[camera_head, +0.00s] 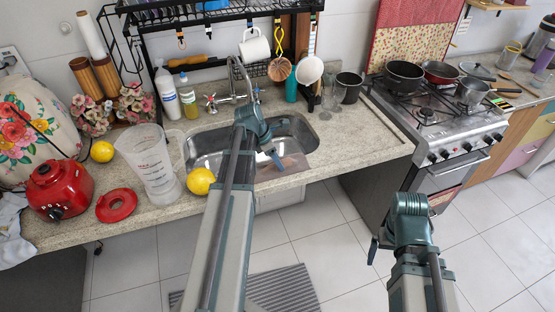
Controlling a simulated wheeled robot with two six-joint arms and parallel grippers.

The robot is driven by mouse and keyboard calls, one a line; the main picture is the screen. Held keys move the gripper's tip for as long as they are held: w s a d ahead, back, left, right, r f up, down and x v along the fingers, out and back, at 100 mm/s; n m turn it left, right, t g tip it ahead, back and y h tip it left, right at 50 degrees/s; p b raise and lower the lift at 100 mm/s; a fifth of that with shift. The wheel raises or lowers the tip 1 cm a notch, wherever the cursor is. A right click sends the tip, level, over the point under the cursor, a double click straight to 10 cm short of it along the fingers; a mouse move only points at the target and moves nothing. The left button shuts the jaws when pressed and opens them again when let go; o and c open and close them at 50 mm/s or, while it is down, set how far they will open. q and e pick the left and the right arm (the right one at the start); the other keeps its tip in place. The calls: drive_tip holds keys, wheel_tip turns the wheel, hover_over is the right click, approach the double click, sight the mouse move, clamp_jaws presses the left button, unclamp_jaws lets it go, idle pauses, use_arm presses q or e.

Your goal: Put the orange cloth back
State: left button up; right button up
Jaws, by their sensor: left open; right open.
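I cannot clearly make out an orange cloth. A flat pinkish-orange patch (293,163) shows at the front of the sink (303,133), and I cannot tell whether it is the cloth. My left gripper (275,159) is over the sink, beside that patch; its jaws are small in view and hold nothing that I can see. My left arm hides part of the sink and the counter front. My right gripper (373,250) is open and empty, low over the floor in front of the counter, right of the sink.
The black rack (205,17) stands over the sink with a hanging white mug (254,48) and utensils. A clear jug (151,163), lemon (200,181) and red blender base (60,188) stand left. Glasses and a dark cup (348,87) stand right, before the stove (432,115).

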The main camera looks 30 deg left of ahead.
use_arm(q)
drive_tip(key=p+v, duration=1)
drive_tip(key=v, duration=0.1)
drive_tip(key=shift+r, duration=0.2)
drive_tip(key=s+d+m+g+y, duration=0.1)
drive_tip(key=s+d+m, duration=0.3)
drive_tip(key=d+m, duration=0.6)
drive_tip(key=s+d+f+m+g+y, duration=0.1)
drive_tip(key=s+d+m, duration=0.3)
drive_tip(key=d+m, duration=0.7)
drive_tip(key=s+d+m+g+y, duration=0.1)
drive_tip(key=s+d+m, duration=0.3)
drive_tip(key=d+m, duration=0.6)
drive_tip(key=d+y, duration=0.1)
drive_tip(key=d, duration=0.1)
drive_tip(key=shift+s+d+f+m+g, duration=0.25)
drive_tip(key=shift+s+d+m+g, duration=0.05)
drive_tip(key=shift+d, duration=0.05)
drive_tip(key=shift+f, duration=0.1)
